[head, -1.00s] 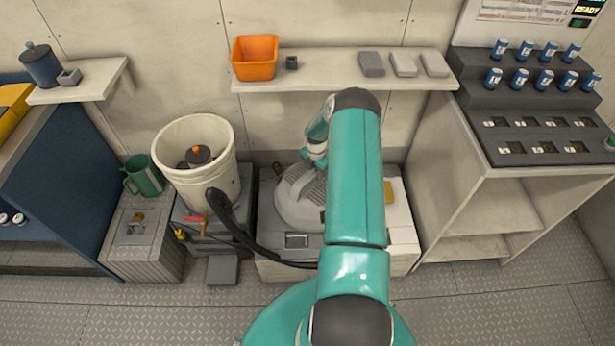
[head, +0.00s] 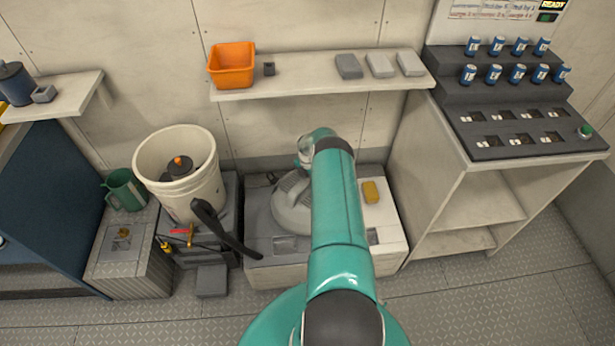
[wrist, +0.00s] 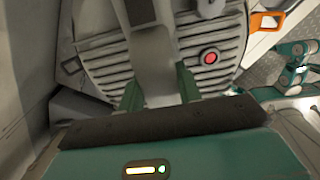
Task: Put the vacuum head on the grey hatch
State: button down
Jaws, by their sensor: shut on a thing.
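The vacuum head (head: 288,212) is a round, light grey, ribbed lid with a raised handle; its right part is hidden behind my arm in the head view. It lies over the grey hatch (head: 262,240) in the low white bench; I cannot tell whether it touches. In the wrist view the vacuum head (wrist: 215,42) shows close up, with a red button and an orange latch. My gripper (wrist: 158,92) is shut on its handle, one green finger on each side. In the head view my arm hides the fingertips.
An open white bucket (head: 190,200) stands left of the hatch, with a black hose (head: 225,230) beside it. A yellow sponge (head: 371,191) lies on the bench's right. A shelf (head: 300,83) with an orange bin (head: 232,66) runs above. A cabinet (head: 480,190) stands right.

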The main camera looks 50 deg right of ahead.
jog(key=shift+w+d+f, duration=0.1)
jog(key=shift+d+f, duration=0.05)
jog(key=shift+f, duration=0.25)
jog(key=c, duration=1)
grip_release()
jog(key=shift+f, duration=0.1)
jog(key=shift+o, duration=0.2)
notch_tip(320, 180, up, 12)
